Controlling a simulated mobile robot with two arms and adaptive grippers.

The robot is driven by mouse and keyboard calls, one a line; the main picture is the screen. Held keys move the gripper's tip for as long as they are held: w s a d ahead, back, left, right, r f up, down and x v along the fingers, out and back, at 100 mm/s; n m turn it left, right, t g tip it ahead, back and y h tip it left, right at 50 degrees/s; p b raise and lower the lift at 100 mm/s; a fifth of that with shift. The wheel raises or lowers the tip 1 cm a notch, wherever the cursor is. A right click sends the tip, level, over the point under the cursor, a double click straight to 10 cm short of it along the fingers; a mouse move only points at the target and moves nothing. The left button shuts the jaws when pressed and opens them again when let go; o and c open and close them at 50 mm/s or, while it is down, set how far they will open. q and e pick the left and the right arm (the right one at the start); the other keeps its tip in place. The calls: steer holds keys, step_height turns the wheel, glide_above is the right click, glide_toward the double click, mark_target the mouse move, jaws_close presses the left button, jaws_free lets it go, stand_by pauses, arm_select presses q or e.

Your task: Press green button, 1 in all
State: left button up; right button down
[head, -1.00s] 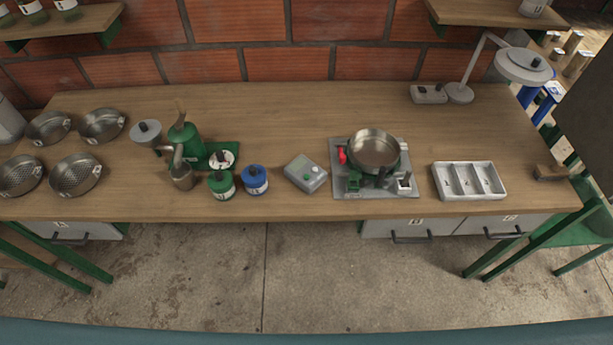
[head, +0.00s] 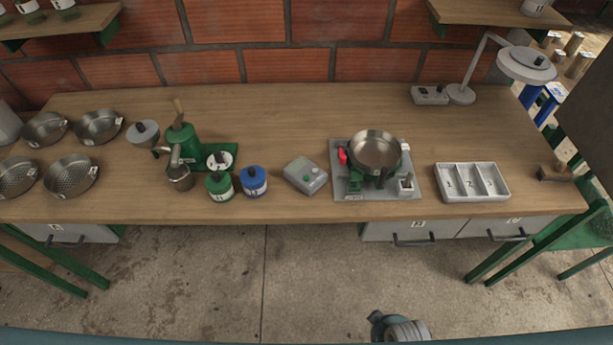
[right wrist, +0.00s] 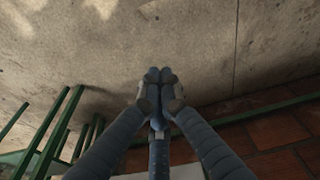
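A small grey box (head: 294,181) lies on the workbench, left of the grey plate with the pan, in the head view. A small green button (head: 307,177) shows on its top. My right gripper shows in the right wrist view (right wrist: 159,74) with its fingertips together and nothing between them, over the concrete floor. In the head view only a part of my right arm shows at the bottom edge, in front of the bench and well away from the box. My left gripper is in neither view.
The workbench (head: 270,120) carries a blue jar (head: 253,183), a green jar (head: 219,187) and a green grinder (head: 184,143) left of the box. Right of it are a pan (head: 375,150) and a tray (head: 472,198). The bench in front of the box is clear.

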steer(key=w+a+r+n+t+y+p, duration=0.1)
steer(key=w+a+r+n, duration=0.3)
steer(key=r, duration=0.6)
steer(key=w+a+r+n+t+y, duration=0.1)
steer(key=w+a+r+n, duration=0.15)
steer(key=w+r, duration=0.45)
steer(key=w+a+r+n+t+y+p, duration=0.1)
steer(key=w+a+r+n, duration=0.25)
steer(key=r, duration=0.85)
steer(key=w+a+r+n+t+y, duration=0.15)
steer(key=w+a+r+n, duration=0.45)
steer(key=w+a+n, duration=0.75)
steer(key=w+d+r+n, duration=0.1)
steer(key=w+n, duration=0.3)
steer(key=n, duration=0.4)
steer(key=w+d+r+n, duration=0.1)
steer(key=w+d+n, duration=0.2)
steer(key=n, duration=0.6)
steer(key=shift+w+r+t, duration=0.25)
steer(key=shift+w+t, duration=0.1)
steer(key=shift+w, duration=0.4)
